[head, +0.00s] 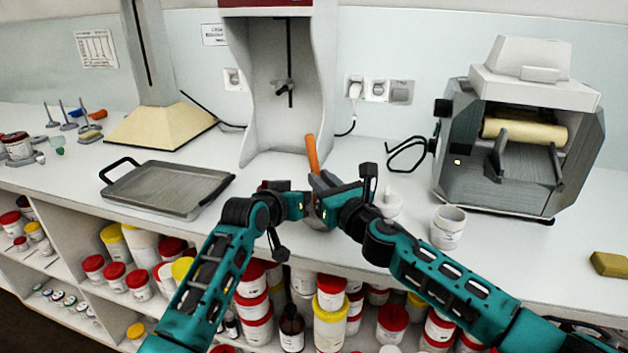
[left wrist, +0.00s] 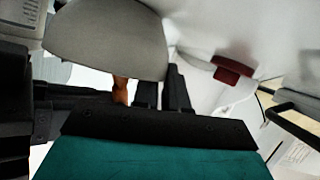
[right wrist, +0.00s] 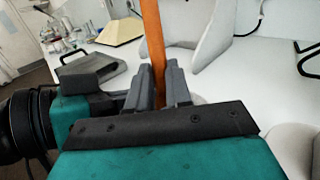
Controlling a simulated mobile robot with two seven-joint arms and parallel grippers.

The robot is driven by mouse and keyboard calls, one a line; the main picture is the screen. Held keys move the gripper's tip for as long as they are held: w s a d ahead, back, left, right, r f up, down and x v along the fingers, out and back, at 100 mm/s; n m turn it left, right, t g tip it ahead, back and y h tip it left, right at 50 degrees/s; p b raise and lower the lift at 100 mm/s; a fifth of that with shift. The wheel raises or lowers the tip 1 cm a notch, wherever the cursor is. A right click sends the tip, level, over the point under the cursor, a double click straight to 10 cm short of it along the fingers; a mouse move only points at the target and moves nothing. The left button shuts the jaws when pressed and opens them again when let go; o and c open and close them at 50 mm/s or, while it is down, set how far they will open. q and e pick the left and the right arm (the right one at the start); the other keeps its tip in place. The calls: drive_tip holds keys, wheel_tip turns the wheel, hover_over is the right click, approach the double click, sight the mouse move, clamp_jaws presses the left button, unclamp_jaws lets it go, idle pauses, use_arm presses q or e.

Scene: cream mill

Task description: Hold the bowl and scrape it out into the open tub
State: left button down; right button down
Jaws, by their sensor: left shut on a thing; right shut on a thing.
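In the head view my left gripper (head: 306,205) and right gripper (head: 322,188) are close together over the counter's front edge. The orange handle (head: 312,153) of the scraping tool rises between them, nearly upright. In the right wrist view my right fingers are shut on this handle (right wrist: 153,40). In the left wrist view the grey bowl (left wrist: 108,38) is large and close at my left fingers, which are shut on it. The bowl's inside is hidden, and in the head view the grippers mostly cover it. A white tub (head: 448,228), apparently open, stands right of the grippers.
A small white vessel (head: 391,204) stands near my right forearm. A roller mill (head: 510,140) stands at the back right, a yellow sponge (head: 609,264) at the far right. A shallow metal tray (head: 168,190) lies left. Shelves of lidded jars are below the counter.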

sight(313, 146)
use_arm(q)
drive_tip(key=shift+f, duration=0.25)
use_arm(e)
drive_tip(key=shift+r, duration=3.05)
use_arm(q)
drive_tip(key=c, duration=1.1)
unclamp_jaws()
drive_tip(key=shift+r, duration=0.1)
